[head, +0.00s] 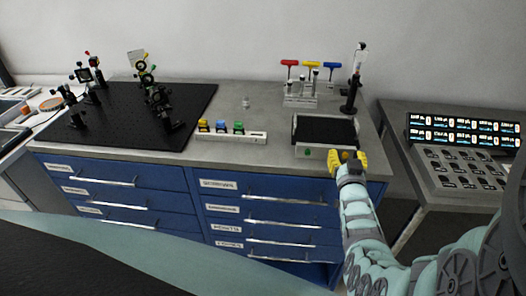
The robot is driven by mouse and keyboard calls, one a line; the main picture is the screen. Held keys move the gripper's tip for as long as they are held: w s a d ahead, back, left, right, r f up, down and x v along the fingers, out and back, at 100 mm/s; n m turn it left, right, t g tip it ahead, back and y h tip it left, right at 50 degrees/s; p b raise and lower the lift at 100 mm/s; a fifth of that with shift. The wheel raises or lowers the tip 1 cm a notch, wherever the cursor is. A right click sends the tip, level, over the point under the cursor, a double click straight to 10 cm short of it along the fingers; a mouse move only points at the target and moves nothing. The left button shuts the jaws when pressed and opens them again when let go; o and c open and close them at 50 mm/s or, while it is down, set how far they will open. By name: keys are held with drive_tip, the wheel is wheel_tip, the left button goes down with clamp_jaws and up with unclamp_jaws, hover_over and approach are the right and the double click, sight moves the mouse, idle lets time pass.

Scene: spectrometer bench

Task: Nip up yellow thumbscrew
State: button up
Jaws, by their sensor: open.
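My gripper (348,163) has yellow fingertips and is open at the front edge of the bench, at the right end of a low pale device with a dark top (325,130). A small yellow-orange knob (345,155) shows between the fingertips on the device's front face; it looks like a yellow thumbscrew, but contact with the fingers cannot be made out. A green knob (308,152) is on the same face to the left. Another small yellow-topped piece (203,126) stands at the left end of a white rack (232,136), beside blue and green ones.
A black breadboard (130,110) with optical mounts fills the bench's left. Behind the device stand a holder with red, yellow and blue T-handled tools (301,100) and a black stand (351,98). A console (462,165) is on the right. Grey bench top is clear between rack and device.

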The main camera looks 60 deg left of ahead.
drive_tip(key=shift+o, duration=0.4)
clamp_jaws()
